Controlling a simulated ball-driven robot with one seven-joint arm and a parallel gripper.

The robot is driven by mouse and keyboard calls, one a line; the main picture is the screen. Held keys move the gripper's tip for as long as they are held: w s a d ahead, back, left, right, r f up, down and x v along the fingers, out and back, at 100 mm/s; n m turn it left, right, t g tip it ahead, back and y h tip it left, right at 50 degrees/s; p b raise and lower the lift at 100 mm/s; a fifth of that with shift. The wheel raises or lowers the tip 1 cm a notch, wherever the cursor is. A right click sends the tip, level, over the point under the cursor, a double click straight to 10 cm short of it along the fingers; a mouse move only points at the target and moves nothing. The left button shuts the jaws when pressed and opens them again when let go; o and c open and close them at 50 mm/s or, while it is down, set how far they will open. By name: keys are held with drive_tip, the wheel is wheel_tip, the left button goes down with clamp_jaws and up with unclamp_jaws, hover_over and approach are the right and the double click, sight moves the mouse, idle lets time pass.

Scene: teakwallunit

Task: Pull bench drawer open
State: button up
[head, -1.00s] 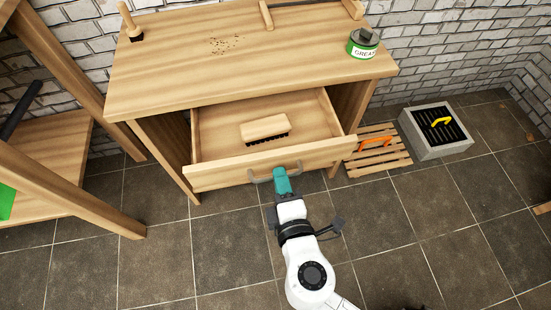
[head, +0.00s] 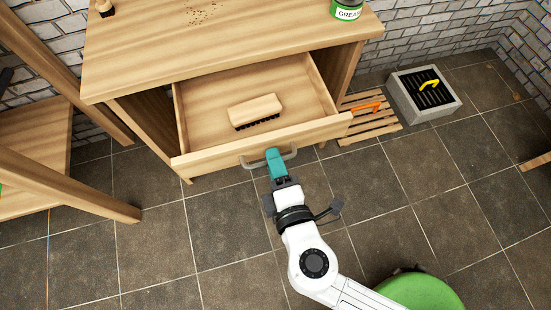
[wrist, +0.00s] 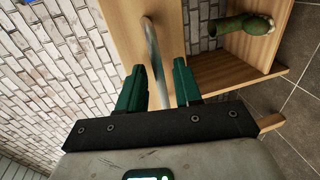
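The bench drawer (head: 215,155) is pulled well out of the wooden bench (head: 230,45). Its inside shows, with a wooden brush (head: 255,108) lying on the drawer floor. A grey bar handle (head: 252,164) is on the drawer front. My gripper (head: 276,160) is at this handle, with its teal fingers overlapping it. In the wrist view the handle bar (wrist: 153,52) passes between the two fingers of my gripper (wrist: 160,85). The fingers stand apart, with visible gaps beside the bar. Firm contact cannot be told.
A wooden shelf unit (head: 70,195) stands at the left. A slatted wooden rack (head: 365,122) and a grey box with a yellow handle (head: 400,95) are on the floor at the right. A green tin (head: 346,11) stands on the bench. Tiled floor in front is mostly clear.

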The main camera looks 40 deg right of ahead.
drive_tip(key=v, duration=1)
drive_tip(key=shift+s+p, duration=0.3)
drive_tip(key=shift+s, duration=0.05)
drive_tip(key=shift+r, duration=0.1)
